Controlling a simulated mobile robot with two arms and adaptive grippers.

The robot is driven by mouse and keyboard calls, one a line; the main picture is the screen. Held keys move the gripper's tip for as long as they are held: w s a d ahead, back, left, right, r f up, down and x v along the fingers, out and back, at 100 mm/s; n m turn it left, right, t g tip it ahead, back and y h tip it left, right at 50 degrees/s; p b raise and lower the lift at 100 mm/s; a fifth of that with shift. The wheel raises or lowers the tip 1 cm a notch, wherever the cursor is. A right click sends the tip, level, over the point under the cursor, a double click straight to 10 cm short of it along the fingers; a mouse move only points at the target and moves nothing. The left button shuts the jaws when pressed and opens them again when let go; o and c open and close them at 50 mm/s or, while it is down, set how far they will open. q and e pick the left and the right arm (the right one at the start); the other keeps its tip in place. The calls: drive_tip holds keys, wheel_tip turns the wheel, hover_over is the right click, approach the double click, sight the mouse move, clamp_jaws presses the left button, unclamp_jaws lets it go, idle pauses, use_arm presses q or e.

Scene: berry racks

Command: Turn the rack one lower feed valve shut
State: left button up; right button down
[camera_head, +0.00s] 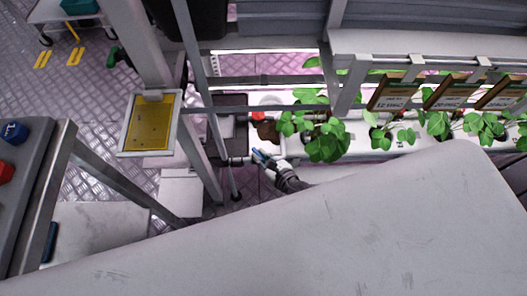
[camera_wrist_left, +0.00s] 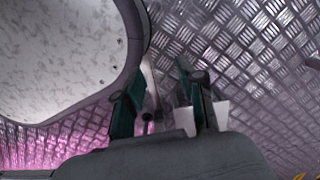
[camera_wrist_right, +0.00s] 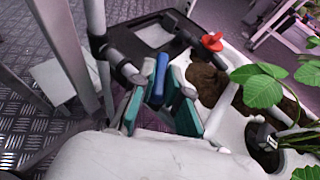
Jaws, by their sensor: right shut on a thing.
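A blue valve lever (camera_wrist_right: 160,76) stands on dark pipework at the left end of the white planting gutter. I cannot tell from a label whether it is the lower feed valve. My right gripper (camera_wrist_right: 157,100) has its teal fingers on both sides of the lever and is shut on it.
A red knob (camera_wrist_right: 212,42) sits close behind the blue lever, beside a dark tray (camera_wrist_right: 150,38). Leafy plants (camera_head: 325,138) line the gutter to the right. Grey rack posts (camera_head: 200,100) and a yellow sticky card (camera_head: 150,124) stand to the left.

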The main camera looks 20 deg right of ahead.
use_arm(q)
drive_tip(key=shift+w+d+f+t+h+p, duration=0.1)
drive_tip(key=shift+w+d+f+t+p, duration=0.2)
drive_tip(key=shift+w+t, duration=0.35)
drive_tip(key=shift+w+d+f+t+h+p, duration=0.1)
drive_tip(key=shift+w+f+t, duration=0.35)
drive_tip(key=shift+w, duration=0.4)
drive_tip(key=shift+w+d+f+t+h+p, duration=0.15)
drive_tip(key=shift+w+f+t, duration=0.3)
drive_tip(key=shift+w, duration=0.3)
use_arm(e)
drive_tip(key=shift+s+a+r+m+h, duration=0.1)
drive_tip(key=shift+a+m+h, duration=0.1)
drive_tip(key=shift+m+h, duration=1.05)
drive_tip(key=shift+s+a+r+m+h, duration=0.1)
drive_tip(key=shift+a+m+h, duration=0.15)
drive_tip(key=shift+m+h, duration=1.05)
drive_tip(key=shift+s+a+m+h, duration=0.1)
drive_tip(key=shift+a+m+h, duration=0.1)
drive_tip(key=shift+m+h, duration=1.05)
use_arm(q)
drive_tip(key=shift+r, duration=0.1)
use_arm(e)
drive_tip(key=shift+n+h, duration=0.3)
drive_tip(key=c, duration=1.2)
unclamp_jaws()
use_arm(q)
drive_tip(key=shift+s, duration=0.1)
use_arm(e)
drive_tip(key=shift+o, duration=0.2)
